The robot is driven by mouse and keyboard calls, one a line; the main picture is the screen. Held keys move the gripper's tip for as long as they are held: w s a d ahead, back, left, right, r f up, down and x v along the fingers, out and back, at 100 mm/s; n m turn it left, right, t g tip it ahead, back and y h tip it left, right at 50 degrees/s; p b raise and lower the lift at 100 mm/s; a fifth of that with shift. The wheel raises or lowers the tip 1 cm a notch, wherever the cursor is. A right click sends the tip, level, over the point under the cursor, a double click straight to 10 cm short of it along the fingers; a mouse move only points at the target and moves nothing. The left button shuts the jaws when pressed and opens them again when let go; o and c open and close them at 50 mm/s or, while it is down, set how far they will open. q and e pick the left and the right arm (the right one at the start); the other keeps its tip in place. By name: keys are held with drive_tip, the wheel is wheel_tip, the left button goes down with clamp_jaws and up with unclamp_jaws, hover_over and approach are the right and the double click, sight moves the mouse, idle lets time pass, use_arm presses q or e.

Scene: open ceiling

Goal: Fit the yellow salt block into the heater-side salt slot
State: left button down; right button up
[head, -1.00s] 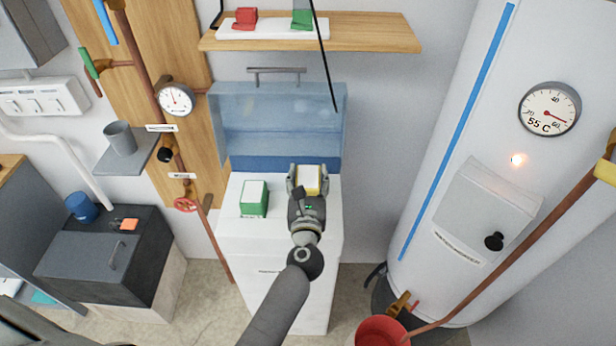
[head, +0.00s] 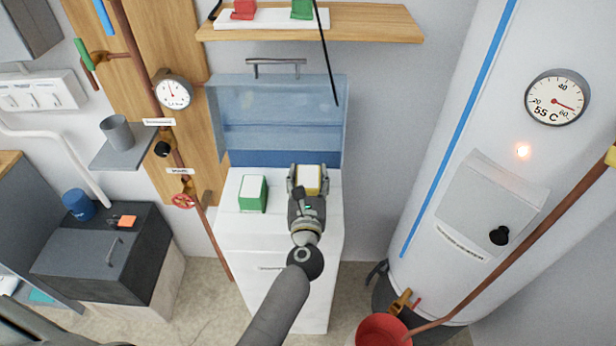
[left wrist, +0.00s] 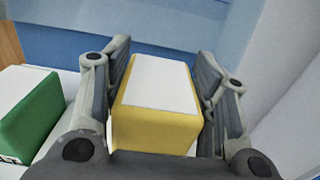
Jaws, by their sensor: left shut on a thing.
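The yellow salt block (head: 308,180), with a white label on top, is between the fingers of my left gripper (head: 309,176). In the left wrist view the block (left wrist: 158,125) sits between both fingers, and the gripper is shut on it. It is over the right part of the top of a white cabinet (head: 282,240). A green block (head: 253,194) with a white top stands on the cabinet to its left; it also shows in the left wrist view (left wrist: 30,112). The slot and the block's underside are hidden, so I cannot tell whether it is seated. My right gripper is not in view.
A clear blue lid (head: 275,115) stands raised behind the cabinet top. A shelf (head: 375,24) above holds a white tray with red and green blocks. The white water heater (head: 440,140) stands at right, a red bucket (head: 382,330) below it. Pipes run at left.

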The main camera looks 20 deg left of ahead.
use_arm(q)
drive_tip(key=shift+f+b, duration=1.75)
drive_tip(key=shift+b, duration=0.15)
drive_tip(key=c, duration=0.5)
unclamp_jaws()
drive_tip(key=shift+f, duration=0.15)
